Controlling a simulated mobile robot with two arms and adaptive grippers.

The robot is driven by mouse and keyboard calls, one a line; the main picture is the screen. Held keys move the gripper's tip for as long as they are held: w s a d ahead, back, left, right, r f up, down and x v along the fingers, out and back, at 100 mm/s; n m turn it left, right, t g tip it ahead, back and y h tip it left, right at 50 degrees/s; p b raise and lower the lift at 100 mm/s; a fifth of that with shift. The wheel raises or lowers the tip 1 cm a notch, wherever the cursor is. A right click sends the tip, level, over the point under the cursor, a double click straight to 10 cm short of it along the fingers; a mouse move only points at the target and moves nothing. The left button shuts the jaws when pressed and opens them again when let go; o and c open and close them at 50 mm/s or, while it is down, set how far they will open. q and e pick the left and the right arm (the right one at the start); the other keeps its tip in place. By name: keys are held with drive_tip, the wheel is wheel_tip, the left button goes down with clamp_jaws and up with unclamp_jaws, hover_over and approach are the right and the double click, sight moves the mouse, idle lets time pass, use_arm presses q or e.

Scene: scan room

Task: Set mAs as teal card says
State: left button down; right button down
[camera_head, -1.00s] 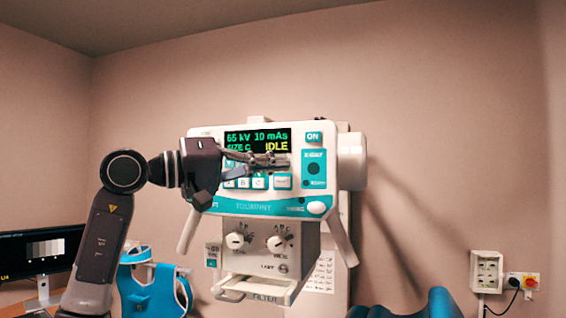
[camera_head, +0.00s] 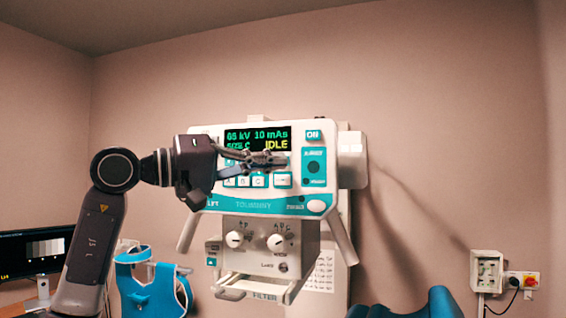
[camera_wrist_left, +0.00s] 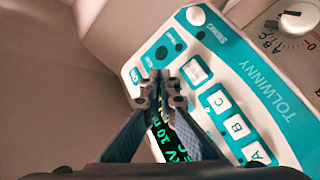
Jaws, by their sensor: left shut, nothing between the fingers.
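The white and teal control panel (camera_head: 240,205) hangs at the middle of the head view. Its screen (camera_head: 257,138) reads 65 kV, 10 mAs and IDLE. My left gripper (camera_head: 284,161) is shut and empty, in front of the panel just below the screen, hiding some of the buttons there. In the left wrist view, the shut fingertips (camera_wrist_left: 161,76) overlap the panel beside the screen (camera_wrist_left: 165,125); I cannot tell whether they touch it. Buttons A, B and C (camera_wrist_left: 236,126) show to their right. I cannot make out a teal card with a readable value.
Below the panel is a grey box with two knobs (camera_head: 276,242) and a filter tray (camera_head: 262,286). A written white sheet (camera_head: 319,272) hangs behind. A monitor (camera_head: 38,254) and a blue brace-like object (camera_head: 150,284) are at left. A wall socket box (camera_head: 487,270) is at right.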

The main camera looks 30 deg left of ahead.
use_arm(q)
drive_tip(key=s, duration=0.2)
drive_tip(key=s+d+b, duration=0.1)
drive_tip(key=s, duration=0.2)
drive_tip(key=shift+d, duration=0.1)
drive_tip(key=shift+w, duration=0.1)
idle(0.8)
